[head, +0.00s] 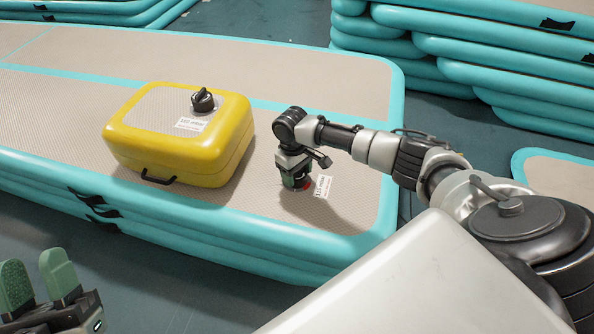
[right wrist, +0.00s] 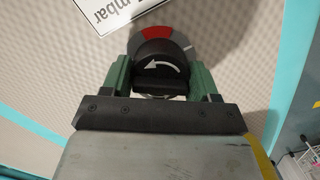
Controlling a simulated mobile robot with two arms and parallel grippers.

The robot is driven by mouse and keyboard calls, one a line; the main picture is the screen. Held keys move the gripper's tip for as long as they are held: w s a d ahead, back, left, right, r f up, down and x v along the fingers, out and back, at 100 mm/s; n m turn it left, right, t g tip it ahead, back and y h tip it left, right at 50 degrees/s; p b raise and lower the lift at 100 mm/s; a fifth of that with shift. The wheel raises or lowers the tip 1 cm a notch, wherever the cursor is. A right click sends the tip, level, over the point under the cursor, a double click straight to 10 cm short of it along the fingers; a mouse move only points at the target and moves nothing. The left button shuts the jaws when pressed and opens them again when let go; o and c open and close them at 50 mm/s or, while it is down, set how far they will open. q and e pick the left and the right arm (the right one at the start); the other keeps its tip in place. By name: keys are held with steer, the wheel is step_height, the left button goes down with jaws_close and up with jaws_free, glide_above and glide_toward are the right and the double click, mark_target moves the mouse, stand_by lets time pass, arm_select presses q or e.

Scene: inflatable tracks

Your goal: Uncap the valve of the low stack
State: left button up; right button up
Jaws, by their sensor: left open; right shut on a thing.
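The low stack (head: 345,205) is a pile of beige inflatable tracks with turquoise sides. Its valve has a round black cap (right wrist: 157,67) with a white curved arrow, seen in the right wrist view. A grey ring with a red section (right wrist: 157,33) surrounds it. My right gripper (head: 296,184) points down onto the cap and is shut on it, with one green finger on each side. In the head view the gripper hides most of the cap. My left gripper (head: 40,279) is open and empty at the lower left, in front of the stack and away from it.
A yellow inflatable block (head: 215,150) with a black knob (head: 203,100) and a handle sits on the stack, left of my right gripper. A white label (head: 322,187) lies beside the valve. Higher stacks (head: 480,60) stand at the back right.

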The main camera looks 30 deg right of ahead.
steer(key=shift+n+p, duration=0.65)
steer(key=shift+n, duration=0.95)
arm_select(q)
steer(key=w+f+g, duration=0.1)
steer(key=f+g, duration=0.1)
steer(key=w+f+g+y, duration=0.1)
steer(key=g, duration=0.1)
steer(key=shift+w+f, duration=0.2)
steer(key=shift+f, duration=0.15)
arm_select(e)
steer(key=shift+n, duration=0.3)
arm_select(q)
steer(key=shift+w+a+f+g+y+p, duration=0.15)
steer(key=shift+f+g+y+p, duration=0.15)
steer(key=shift+f+g, duration=0.4)
steer(key=shift+w+a+f+g+y+p, duration=0.15)
steer(key=shift+f+g+y+p, duration=0.1)
steer(key=shift+f+g, duration=0.4)
arm_select(e)
steer(key=shift+n+h, duration=0.4)
steer(key=shift+n, duration=0.7)
arm_select(q)
steer(key=shift+d, duration=0.1)
steer(key=shift+f, duration=0.1)
arm_select(e)
steer(key=shift+r, duration=0.1)
